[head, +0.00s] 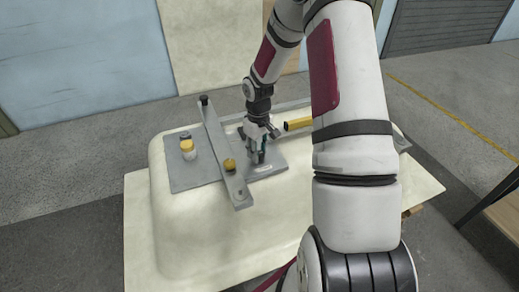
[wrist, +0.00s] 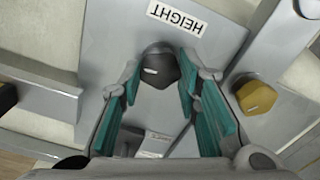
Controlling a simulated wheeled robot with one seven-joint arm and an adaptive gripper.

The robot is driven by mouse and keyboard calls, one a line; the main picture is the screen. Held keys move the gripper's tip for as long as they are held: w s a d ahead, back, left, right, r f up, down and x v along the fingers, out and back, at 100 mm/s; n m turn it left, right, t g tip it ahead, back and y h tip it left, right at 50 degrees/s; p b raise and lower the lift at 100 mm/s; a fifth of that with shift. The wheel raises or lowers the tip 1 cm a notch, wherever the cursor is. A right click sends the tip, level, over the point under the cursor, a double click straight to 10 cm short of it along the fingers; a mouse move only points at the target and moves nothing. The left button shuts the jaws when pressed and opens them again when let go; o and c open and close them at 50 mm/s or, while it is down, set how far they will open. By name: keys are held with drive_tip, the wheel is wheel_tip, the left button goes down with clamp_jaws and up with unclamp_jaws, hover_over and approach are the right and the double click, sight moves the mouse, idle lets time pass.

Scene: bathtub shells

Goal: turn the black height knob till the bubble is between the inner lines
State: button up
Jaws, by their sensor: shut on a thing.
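The black height knob (wrist: 160,70), with a white pointer mark, stands on a grey plate (wrist: 110,40) beside a white label reading HEIGHT (wrist: 177,18). My gripper (wrist: 161,78) has its teal-padded fingers on either side of the knob and is shut on it. In the head view my gripper (head: 258,152) points down at the plate, and the knob is hard to make out there. A small pale and grey fitting (wrist: 147,142) lies between the fingers, partly hidden by them. I cannot make out a bubble or its lines in either view.
A yellow knob (wrist: 256,94) sits on a grey bar close to the right finger. The pale tub shell (head: 205,235) is clear in front.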

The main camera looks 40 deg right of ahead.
drive_tip(key=o, duration=1.1)
drive_tip(key=shift+o, duration=0.2)
wheel_tip(320, 180, up, 12)
idle(0.3)
